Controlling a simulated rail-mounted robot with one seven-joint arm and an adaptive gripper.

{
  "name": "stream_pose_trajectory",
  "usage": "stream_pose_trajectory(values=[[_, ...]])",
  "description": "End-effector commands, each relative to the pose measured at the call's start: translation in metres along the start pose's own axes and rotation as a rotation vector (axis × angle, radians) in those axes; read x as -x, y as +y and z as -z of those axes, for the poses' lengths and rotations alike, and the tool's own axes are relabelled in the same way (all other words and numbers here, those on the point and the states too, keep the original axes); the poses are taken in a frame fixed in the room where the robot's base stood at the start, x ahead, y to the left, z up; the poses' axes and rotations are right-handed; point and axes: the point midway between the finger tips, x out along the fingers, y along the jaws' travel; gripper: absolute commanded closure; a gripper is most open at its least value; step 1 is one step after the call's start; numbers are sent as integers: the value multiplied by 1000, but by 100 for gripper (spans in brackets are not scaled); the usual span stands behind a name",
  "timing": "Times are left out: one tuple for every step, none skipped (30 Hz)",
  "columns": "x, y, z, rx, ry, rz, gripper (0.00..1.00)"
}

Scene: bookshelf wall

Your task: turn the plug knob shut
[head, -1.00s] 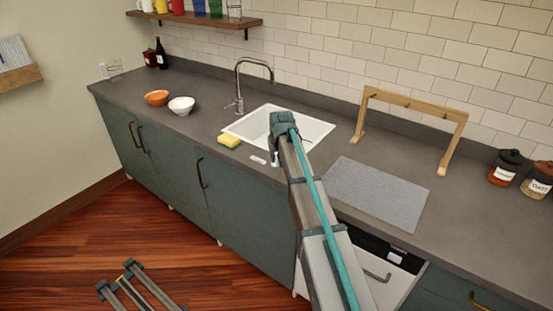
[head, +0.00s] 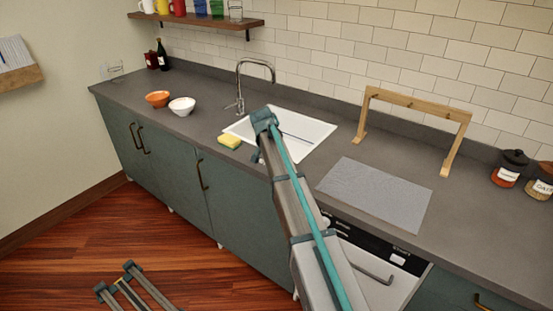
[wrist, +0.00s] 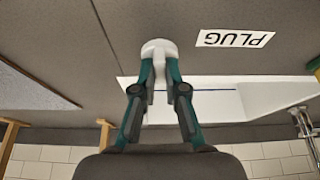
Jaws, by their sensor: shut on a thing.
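The white plug knob (wrist: 158,46) sits on the grey counter beside a white label reading PLUG (wrist: 235,38) in the wrist view. My gripper (wrist: 159,66) is shut on the knob, with one teal finger on each side of it. The knob's lower part shows between the fingers. In the head view my arm covers the knob and the label, and little of my gripper shows. The white sink (head: 317,127) lies just behind the knob and also shows in the wrist view (wrist: 270,100). I cannot tell the knob's turn angle.
A yellow sponge (head: 229,142) lies left of my arm. The faucet (head: 240,88) stands behind the sink. A grey mat (head: 375,194) and a wooden rack (head: 455,145) are at right.

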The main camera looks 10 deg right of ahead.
Motion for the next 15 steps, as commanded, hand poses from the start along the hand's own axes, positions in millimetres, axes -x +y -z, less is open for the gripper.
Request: stream_pose_trajectory(values=[[0,-1,0,-14,0,-5,100],[0,-1,0,-21,-1,-8,100],[0,-1,0,-30,-1,-12,100],[0,-1,0,-36,-1,-14,100],[0,-1,0,-40,-1,-16,100],[0,-1,0,-44,-1,-18,100],[0,-1,0,-47,-1,-19,100],[0,-1,0,-49,-1,-20,100],[0,-1,0,-51,-1,-21,100],[0,0,0,-52,-1,-21,100],[0,0,0,-53,-1,-21,100],[0,0,0,-53,-1,-21,100],[0,0,0,-53,-1,-21,100],[0,0,0,-53,-1,-21,100],[0,0,0,-53,-1,-21,100]])
